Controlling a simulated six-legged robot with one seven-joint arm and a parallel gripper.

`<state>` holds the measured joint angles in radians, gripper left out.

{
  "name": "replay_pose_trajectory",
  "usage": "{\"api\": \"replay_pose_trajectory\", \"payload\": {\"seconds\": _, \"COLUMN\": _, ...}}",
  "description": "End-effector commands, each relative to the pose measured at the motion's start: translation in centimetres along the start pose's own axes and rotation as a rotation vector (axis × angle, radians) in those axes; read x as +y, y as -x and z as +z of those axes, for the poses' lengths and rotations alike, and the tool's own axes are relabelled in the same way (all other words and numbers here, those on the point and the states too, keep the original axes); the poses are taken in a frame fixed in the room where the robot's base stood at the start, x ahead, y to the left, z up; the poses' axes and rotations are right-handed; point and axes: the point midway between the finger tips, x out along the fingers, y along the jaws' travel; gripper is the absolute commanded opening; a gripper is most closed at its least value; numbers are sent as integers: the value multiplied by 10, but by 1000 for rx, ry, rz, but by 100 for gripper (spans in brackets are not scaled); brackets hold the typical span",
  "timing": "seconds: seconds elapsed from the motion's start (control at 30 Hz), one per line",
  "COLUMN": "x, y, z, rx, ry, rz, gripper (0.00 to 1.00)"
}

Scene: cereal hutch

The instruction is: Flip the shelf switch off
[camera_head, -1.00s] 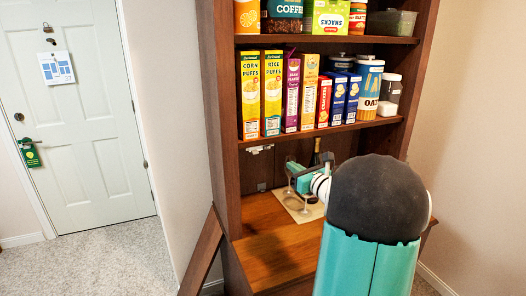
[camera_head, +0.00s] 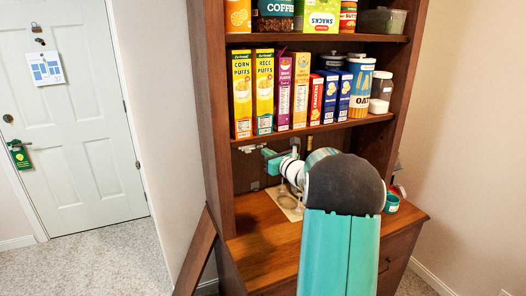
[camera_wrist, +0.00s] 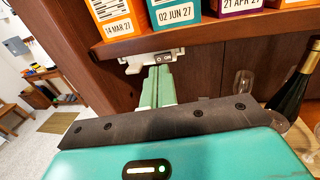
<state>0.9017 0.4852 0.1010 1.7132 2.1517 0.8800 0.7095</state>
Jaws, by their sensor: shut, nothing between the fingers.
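In the head view my gripper (camera_head: 266,153) is right beside the unit. The rocker's position is too small to tell.
Cereal boxes (camera_head: 264,92) line the shelf (camera_head: 325,128) just above. A dark bottle (camera_wrist: 290,98) and clear wine glasses (camera_wrist: 243,82) stand close by at the right in the wrist view. A light tray (camera_head: 291,210) lies on the counter. The counter's front left (camera_head: 262,250) is clear.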

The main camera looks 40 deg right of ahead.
Motion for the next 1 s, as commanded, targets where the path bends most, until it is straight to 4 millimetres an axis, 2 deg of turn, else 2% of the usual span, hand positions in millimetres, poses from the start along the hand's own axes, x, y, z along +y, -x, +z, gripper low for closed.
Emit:
{"api": "replay_pose_trajectory", "payload": {"seconds": 0.1, "x": 0, "y": -18, "z": 0, "rx": -1, "ry": 0, "rz": 1, "gripper": 0}}
{"api": "replay_pose_trajectory", "payload": {"seconds": 0.23, "x": 0, "y": -29, "z": 0, "rx": 0, "ry": 0, "rz": 0, "gripper": 0}}
{"api": "replay_pose_trajectory", "payload": {"seconds": 0.6, "x": 0, "y": -32, "z": 0, "rx": 0, "ry": 0, "rz": 0, "gripper": 0}}
{"api": "replay_pose_trajectory", "payload": {"seconds": 0.77, "x": 9, "y": -43, "z": 1, "rx": 0, "ry": 1, "rz": 2, "gripper": 0}}
{"api": "replay_pose_trajectory", "payload": {"seconds": 1.0, "x": 9, "y": -43, "z": 1, "rx": -1, "ry": 0, "rz": 4, "gripper": 0}}
